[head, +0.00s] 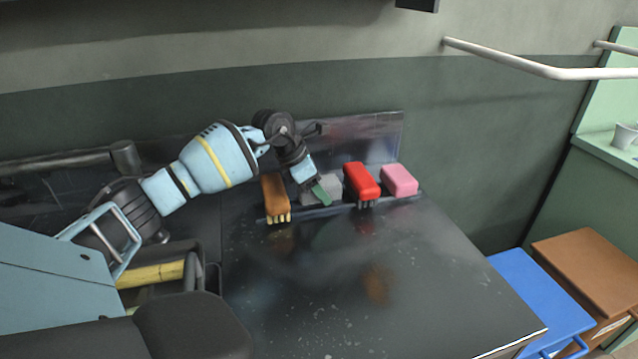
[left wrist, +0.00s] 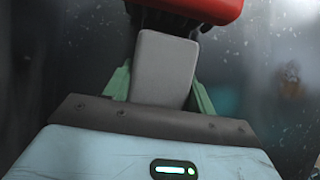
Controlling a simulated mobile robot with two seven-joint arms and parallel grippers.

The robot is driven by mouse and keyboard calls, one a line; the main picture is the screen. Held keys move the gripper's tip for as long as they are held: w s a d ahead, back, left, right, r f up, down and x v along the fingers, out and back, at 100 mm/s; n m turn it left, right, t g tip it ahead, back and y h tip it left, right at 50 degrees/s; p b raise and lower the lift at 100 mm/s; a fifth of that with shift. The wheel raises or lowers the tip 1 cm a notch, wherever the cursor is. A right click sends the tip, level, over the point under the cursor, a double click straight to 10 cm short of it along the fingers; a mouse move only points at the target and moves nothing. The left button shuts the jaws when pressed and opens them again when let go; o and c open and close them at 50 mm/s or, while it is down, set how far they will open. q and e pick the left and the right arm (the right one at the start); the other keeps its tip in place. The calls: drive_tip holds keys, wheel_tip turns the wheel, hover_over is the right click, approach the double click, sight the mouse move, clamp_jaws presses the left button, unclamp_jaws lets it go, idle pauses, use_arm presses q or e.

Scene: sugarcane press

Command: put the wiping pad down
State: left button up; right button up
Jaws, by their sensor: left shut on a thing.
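The grey wiping pad (head: 335,184) is at the back of the dark metal worktop (head: 300,285), between a brown brush and a red brush. My left gripper (head: 321,193) reaches down to it from the left and is shut on it. In the left wrist view the pad (left wrist: 165,65) stands between the two green fingers, close to the red brush (left wrist: 200,8). The pad is low, but whether its underside touches the worktop is hidden. My right gripper is not in view.
The brown brush (head: 275,195) is just left of the pad. The red brush (head: 361,180) and a pink block (head: 399,180) are to its right. A metal backsplash (head: 365,138) rises behind. The worktop in front is clear. Blue (head: 535,290) and brown (head: 590,265) stools stand at right.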

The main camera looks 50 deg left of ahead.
use_arm(q)
drive_tip(key=shift+f, duration=0.4)
drive_tip(key=shift+f, duration=0.15)
drive_tip(key=o, duration=1.3)
drive_tip(key=shift+f, duration=0.2)
drive_tip(key=shift+r, duration=0.2)
